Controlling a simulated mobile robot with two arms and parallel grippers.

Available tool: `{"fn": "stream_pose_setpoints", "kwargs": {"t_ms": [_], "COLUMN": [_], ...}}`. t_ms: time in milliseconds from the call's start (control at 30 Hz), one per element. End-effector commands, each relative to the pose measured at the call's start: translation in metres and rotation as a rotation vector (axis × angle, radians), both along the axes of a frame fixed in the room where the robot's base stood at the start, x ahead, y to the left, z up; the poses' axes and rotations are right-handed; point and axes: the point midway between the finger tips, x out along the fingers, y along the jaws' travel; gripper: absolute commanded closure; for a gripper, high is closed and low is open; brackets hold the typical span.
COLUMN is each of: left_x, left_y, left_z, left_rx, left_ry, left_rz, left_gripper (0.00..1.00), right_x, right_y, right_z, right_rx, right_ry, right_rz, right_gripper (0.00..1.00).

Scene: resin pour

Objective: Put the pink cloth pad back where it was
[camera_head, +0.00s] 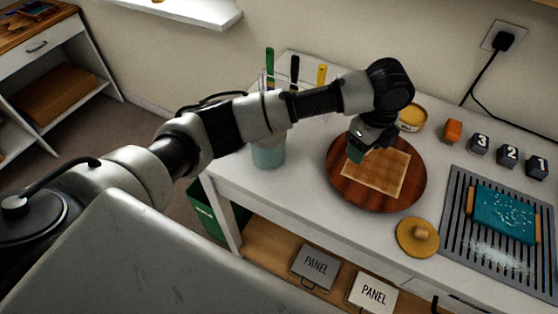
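I cannot make out a pink cloth pad anywhere in the head view. My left gripper (361,148) comes in from the left and points down over the round brown wooden board (345,191). A tan, grid-patterned square (378,176) lies on that board, just below and right of the fingertips. A small dark green patch shows at the fingertips; I cannot tell whether it is part of the gripper or something held. Whether the fingers touch the square is also unclear. My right gripper is not in view.
A teal slab with orange ends (502,214) lies on a slatted grey tray (461,215) at right. A round yellow lid (417,237), a yellow tin (411,118), an orange block (453,131) and numbered dark blocks (508,154) stand around. A teal-filled cup (268,153) is near my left forearm.

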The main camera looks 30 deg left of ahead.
Motion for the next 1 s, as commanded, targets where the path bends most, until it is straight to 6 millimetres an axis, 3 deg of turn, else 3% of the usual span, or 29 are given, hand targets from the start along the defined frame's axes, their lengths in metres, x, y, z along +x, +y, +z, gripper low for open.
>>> {"fn": "stream_pose_setpoints", "kwargs": {"t_ms": [33, 167, 500, 700, 867, 1000], "left_x": [0.0, 0.0, -0.004, -0.006, -0.006, -0.007], "left_y": [-0.003, 0.004, 0.077, 0.107, 0.113, 0.113], "left_z": [-0.002, -0.003, -0.044, -0.064, -0.073, -0.094], "left_rx": [-0.001, 0.002, 0.005, 0.003, 0.002, 0.003], "left_ry": [-0.002, 0.0, 0.002, 0.002, 0.001, 0.002], "left_rz": [-0.005, -0.005, -0.002, -0.005, -0.008, -0.006], "left_gripper": [0.64, 0.64, 0.64, 0.64, 0.64, 0.64], "right_x": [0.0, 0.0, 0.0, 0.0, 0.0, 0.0], "right_y": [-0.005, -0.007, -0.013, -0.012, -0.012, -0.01], "right_z": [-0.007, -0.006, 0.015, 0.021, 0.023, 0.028], "right_rx": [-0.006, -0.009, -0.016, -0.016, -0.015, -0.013], "right_ry": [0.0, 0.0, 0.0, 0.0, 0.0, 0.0], "right_rz": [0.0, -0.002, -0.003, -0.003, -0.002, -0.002], "right_gripper": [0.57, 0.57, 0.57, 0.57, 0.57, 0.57]}}
